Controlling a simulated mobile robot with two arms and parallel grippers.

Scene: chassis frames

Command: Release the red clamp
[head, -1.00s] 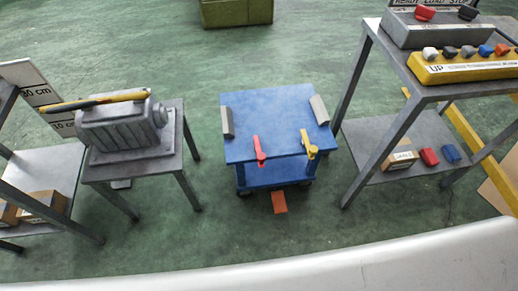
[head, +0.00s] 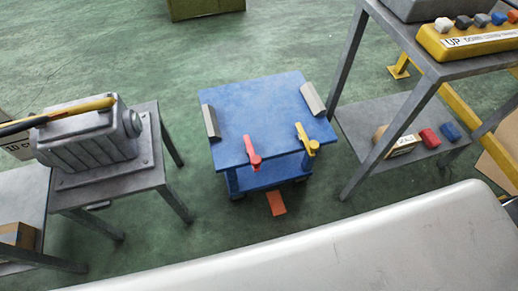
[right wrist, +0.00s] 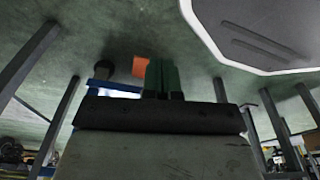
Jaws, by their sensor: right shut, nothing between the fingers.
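The red clamp (head: 252,153) sits at the front edge of the blue cart's top (head: 255,105), left of the yellow clamp (head: 306,140). Its lever lies flat and points away from me, over the top; I cannot tell whether it grips anything. No gripper shows in the head view, and nothing touches the red clamp there. My right gripper (right wrist: 161,78) shows in the right wrist view with its dark green fingers together and empty. The red clamp does not show clearly in that view. My left gripper is in neither view.
Grey blocks (head: 211,123) and (head: 313,99) stand on the cart's sides. An orange pedal (head: 276,203) is low at its front. A grey table with a motor-like casting (head: 90,140) is left. A shelf with a yellow button box (head: 470,38) is right. Green floor surrounds the cart.

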